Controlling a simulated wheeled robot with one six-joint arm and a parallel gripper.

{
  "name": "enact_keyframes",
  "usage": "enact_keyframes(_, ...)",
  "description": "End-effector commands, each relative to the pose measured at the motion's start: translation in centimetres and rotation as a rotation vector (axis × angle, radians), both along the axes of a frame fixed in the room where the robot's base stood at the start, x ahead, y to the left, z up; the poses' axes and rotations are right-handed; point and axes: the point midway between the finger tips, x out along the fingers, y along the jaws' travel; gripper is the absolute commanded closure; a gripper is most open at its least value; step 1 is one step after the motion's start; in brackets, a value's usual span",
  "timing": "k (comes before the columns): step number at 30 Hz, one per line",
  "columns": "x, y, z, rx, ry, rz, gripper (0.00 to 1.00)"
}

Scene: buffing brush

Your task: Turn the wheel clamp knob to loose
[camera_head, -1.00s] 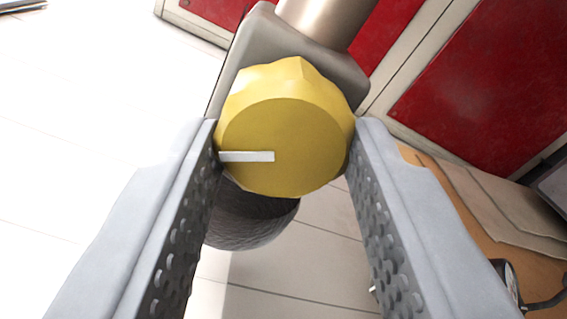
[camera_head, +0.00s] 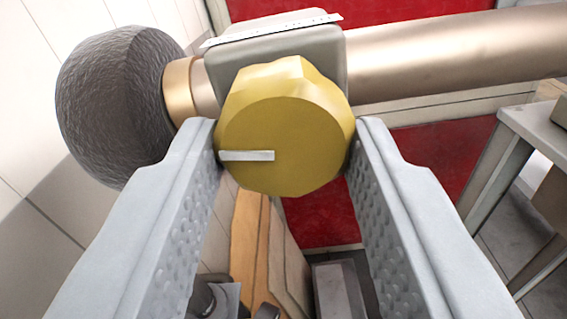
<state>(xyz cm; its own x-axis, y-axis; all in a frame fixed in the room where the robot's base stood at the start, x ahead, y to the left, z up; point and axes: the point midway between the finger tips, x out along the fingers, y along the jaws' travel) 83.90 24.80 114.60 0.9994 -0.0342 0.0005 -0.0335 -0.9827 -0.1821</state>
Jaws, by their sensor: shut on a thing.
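The wheel clamp knob (camera_head: 300,130) is yellow and faceted, with a white pointer line on its face pointing left in the picture. My gripper (camera_head: 284,150) is shut on the knob, one finger at each side. Behind the knob is a grey clamp block (camera_head: 235,62) with a white marked strip (camera_head: 275,27) along its top edge. A copper-coloured shaft (camera_head: 440,55) runs through the block to the right. A dark rough buffing wheel (camera_head: 115,105) sits on the shaft's left end. The strip's markings are too small to read.
Red panels (camera_head: 430,165) with pale frames stand behind. A grey table or stand (camera_head: 530,130) is at the right. Below, between the fingers, are a wooden surface (camera_head: 245,240) and a dark grey box (camera_head: 340,290). A pale tiled surface (camera_head: 35,110) lies at the left.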

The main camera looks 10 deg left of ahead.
Motion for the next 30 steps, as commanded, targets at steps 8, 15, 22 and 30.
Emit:
enact_keyframes(8, 0.01, 0.00, -0.37, -0.141, 0.010, 0.002, 0.86)
enact_keyframes(15, 0.02, -0.02, -0.38, -0.192, 0.011, 0.002, 0.86)
enact_keyframes(22, 0.02, -0.02, -0.37, -0.201, 0.012, 0.002, 0.85)
enact_keyframes(30, 0.02, -0.04, -0.36, -0.200, 0.012, 0.002, 0.51)
